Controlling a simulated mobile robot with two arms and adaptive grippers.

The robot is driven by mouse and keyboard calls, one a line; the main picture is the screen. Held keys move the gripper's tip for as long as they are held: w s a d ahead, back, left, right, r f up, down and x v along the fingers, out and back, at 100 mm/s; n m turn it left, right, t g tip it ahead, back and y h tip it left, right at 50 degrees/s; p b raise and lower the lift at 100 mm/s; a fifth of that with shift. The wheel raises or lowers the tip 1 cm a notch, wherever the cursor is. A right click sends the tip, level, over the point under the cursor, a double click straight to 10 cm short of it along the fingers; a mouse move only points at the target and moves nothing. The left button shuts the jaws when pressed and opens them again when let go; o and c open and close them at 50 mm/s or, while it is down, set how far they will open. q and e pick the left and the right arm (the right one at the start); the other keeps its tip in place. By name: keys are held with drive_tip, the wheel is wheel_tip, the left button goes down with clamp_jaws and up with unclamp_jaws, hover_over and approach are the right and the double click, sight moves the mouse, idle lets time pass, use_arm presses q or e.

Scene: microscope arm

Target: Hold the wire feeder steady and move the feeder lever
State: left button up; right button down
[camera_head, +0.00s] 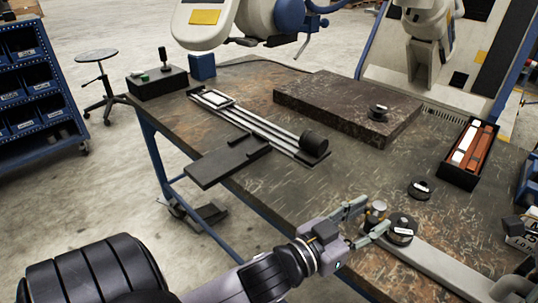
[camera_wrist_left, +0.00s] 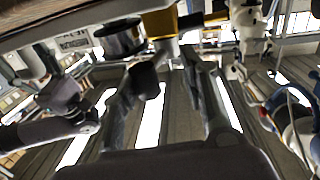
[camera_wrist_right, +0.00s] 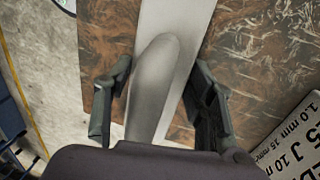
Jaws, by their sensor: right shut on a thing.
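In the left wrist view the fingers are apart, with a dark block (camera_wrist_left: 146,77) near the tips, perhaps the lever; contact cannot be told. In the right wrist view my right gripper (camera_wrist_right: 160,85) is shut on the rounded grey body (camera_wrist_right: 156,80), one finger on each side.
A flat slide rail (camera_head: 265,128) and a dark slab (camera_head: 345,105) lie on the worn table. A black box with red and white bars (camera_head: 472,150) and a small black disc (camera_head: 421,187) are behind the feeder. A printed plate (camera_wrist_right: 292,138) lies at its right.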

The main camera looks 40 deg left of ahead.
use_arm(q)
drive_tip(key=shift+w+a+m+g+h, duration=0.1)
drive_tip(key=shift+a+m+g+h, duration=0.3)
drive_tip(key=shift+m+h, duration=0.5)
drive_tip(key=shift+w+a+m+g+h, duration=0.1)
drive_tip(key=shift+a+m+g+h, duration=0.4)
drive_tip(key=shift+h, duration=0.6)
drive_tip(key=shift+w+a+m+g+h, duration=0.1)
drive_tip(key=shift+a+m+g+h, duration=0.2)
drive_tip(key=shift+m+h, duration=0.6)
drive_tip(key=shift+s+a+f, duration=0.15)
drive_tip(key=shift+s, duration=0.1)
drive_tip(key=v, duration=1.2)
drive_tip(key=s+d+f+n+g+h, duration=0.2)
drive_tip(key=s+d+n+h, duration=0.35)
drive_tip(key=d+n, duration=0.3)
drive_tip(key=w+a+f+y, duration=0.2)
drive_tip(key=a+f+y, duration=0.4)
drive_tip(key=f, duration=0.7)
drive_tip(key=w+a+f+y, duration=0.3)
drive_tip(key=a+f+y, duration=0.3)
drive_tip(key=a+f, duration=0.3)
wheel_tip(320, 180, down, 5)
drive_tip(key=shift+r+n, duration=0.15)
drive_tip(key=shift+n, duration=0.2)
drive_tip(key=shift+w+d+r, duration=0.1)
